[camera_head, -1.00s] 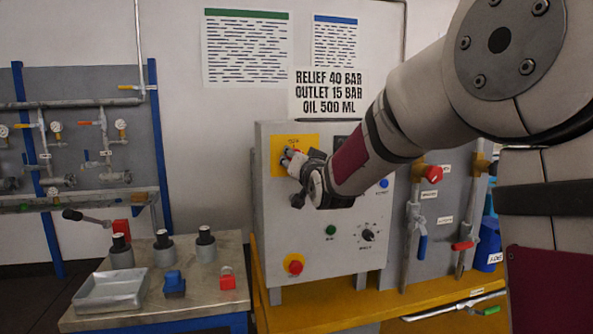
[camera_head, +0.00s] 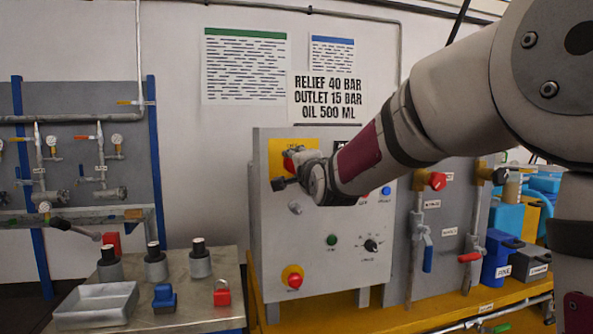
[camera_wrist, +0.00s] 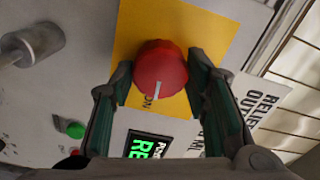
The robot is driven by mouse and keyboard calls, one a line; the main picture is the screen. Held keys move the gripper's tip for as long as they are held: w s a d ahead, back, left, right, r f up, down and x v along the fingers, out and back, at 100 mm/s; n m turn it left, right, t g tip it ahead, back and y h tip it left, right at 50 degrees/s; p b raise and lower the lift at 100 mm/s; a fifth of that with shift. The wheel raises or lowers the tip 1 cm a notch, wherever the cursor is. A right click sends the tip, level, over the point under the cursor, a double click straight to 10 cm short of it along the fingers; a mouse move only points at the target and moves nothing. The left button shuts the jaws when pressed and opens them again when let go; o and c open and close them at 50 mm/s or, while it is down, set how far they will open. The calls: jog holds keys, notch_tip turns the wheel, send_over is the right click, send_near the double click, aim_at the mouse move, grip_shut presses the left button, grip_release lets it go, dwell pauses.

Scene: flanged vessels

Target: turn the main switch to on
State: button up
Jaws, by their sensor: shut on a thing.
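The main switch is a round red knob (camera_wrist: 160,68) on a yellow plate (camera_wrist: 185,22) of the grey control panel (camera_head: 315,240). My gripper (camera_wrist: 160,82) has its two fingers on either side of the knob and is shut on it. In the wrist view the knob's white pointer line is directed at the word ON on the plate. In the head view my gripper (camera_head: 291,160) covers most of the knob, and only a bit of red shows.
A silver knob (camera_head: 295,208) juts from the panel just below my gripper. A lit display (camera_wrist: 150,145) is beside the yellow plate.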

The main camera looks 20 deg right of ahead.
jog(key=shift+m, duration=0.5)
jog(key=o, duration=1.2)
jog(key=shift+c, duration=0.2)
jog(key=s, duration=1.2)
